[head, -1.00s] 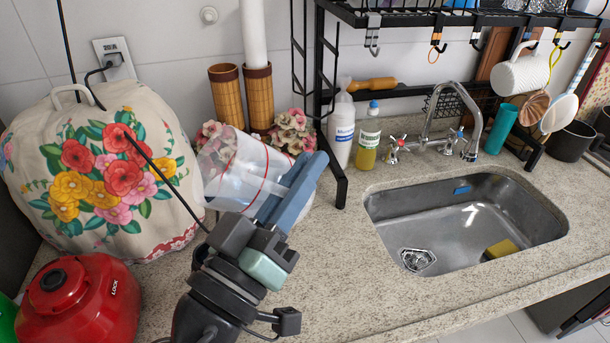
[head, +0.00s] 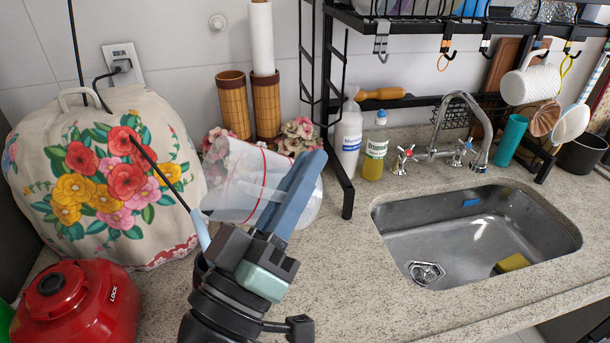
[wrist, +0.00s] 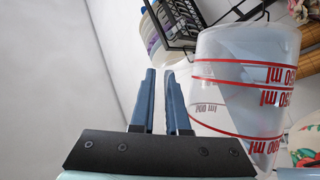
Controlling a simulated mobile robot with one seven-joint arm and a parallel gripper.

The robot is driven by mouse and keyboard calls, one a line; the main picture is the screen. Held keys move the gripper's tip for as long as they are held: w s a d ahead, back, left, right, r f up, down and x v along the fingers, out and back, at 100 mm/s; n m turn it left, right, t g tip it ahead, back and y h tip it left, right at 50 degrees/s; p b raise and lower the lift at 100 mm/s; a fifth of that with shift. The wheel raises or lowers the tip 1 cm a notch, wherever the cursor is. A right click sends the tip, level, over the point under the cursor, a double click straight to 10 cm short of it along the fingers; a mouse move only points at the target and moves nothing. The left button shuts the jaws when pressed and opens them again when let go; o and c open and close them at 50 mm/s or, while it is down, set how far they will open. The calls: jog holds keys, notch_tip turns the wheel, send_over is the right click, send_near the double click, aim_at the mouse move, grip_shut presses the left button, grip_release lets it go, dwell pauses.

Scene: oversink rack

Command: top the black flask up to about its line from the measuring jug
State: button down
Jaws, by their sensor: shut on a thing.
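The measuring jug (head: 240,185) is translucent with red bands, tipped toward the left in the head view. It also shows large beside the fingers in the wrist view (wrist: 240,85), with red "ml" marks. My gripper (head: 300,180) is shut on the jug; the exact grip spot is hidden. In the wrist view the blue fingers (wrist: 160,95) have a narrow gap.
A flowered cover (head: 100,175) and a red pot (head: 75,305) stand left. Bamboo tubes (head: 250,105) and flowers are behind the jug. The black rack (head: 347,190), bottles (head: 375,150) and sink (head: 470,235) are right. Counter in front of the sink is clear.

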jog(key=shift+s+a+n+t+b, duration=0.1)
jog(key=shift+a+n+t+b, duration=0.15)
jog(key=shift+n+t+b, duration=0.25)
jog(key=m+g+p, duration=0.2)
jog(key=g+p, duration=0.1)
jog(key=p, duration=0.1)
jog(key=r+m+g+y+p, duration=0.1)
jog(key=m+g+p, duration=0.2)
jog(key=p, duration=0.2)
jog(key=shift+r+m, duration=0.2)
jog(key=shift+m, duration=0.1)
dwell(0.3)
